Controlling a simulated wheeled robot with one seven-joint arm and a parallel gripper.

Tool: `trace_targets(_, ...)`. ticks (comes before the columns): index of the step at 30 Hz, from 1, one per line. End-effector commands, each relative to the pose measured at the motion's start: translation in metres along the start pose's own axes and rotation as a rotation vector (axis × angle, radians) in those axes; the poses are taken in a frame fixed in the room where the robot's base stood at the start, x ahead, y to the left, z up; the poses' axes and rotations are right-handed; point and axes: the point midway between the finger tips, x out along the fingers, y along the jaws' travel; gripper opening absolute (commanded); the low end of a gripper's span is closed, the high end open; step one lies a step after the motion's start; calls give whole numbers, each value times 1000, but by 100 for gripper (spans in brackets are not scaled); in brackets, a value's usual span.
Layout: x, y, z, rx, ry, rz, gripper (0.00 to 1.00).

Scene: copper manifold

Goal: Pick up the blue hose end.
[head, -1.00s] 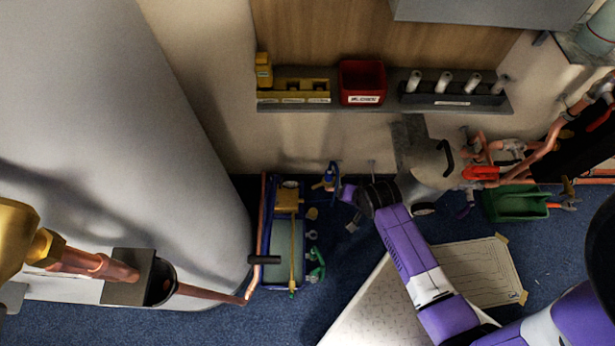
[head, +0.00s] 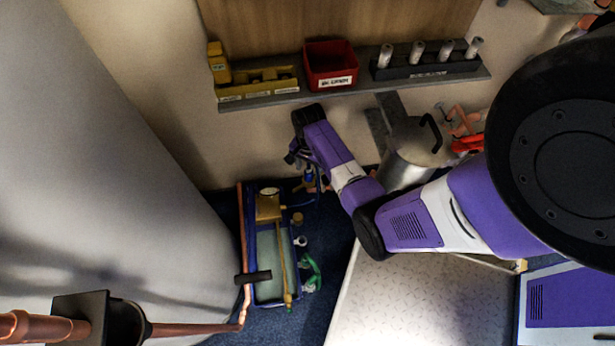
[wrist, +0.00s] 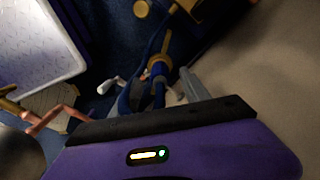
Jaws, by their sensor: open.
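The blue hose (head: 312,183) hangs low by the wall, just beyond the blue tray, with a small brass-coloured part on it. In the wrist view the blue hose end (wrist: 158,68) shows a brass-coloured band and sits just ahead of my gripper. My gripper (head: 294,158) is open and points down, just above and left of the hose in the head view. A grey finger shows beside the hose in the wrist view. The picture there is dark, and I cannot tell whether the hose lies between the fingers or touches them.
The blue-rimmed tray (head: 250,232) with brass fittings stands below my gripper, beside a copper pipe (head: 242,215). A wall shelf (head: 300,97) carries a red bin (head: 331,66). A steel pot (head: 411,160) stands to the right. A large grey cylinder (head: 120,190) fills the left.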

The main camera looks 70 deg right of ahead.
Motion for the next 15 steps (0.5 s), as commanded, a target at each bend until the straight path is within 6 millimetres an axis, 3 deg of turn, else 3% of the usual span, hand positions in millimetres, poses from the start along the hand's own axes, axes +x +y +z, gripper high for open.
trace_targets(1, 12, 0, 0, 0, -1, 1, 54)
trace_targets(6, 34, 0, 0, 1, -1, 1, 54)
trace_targets(15, 40, -1, 1, -1, 1, -1, 54)
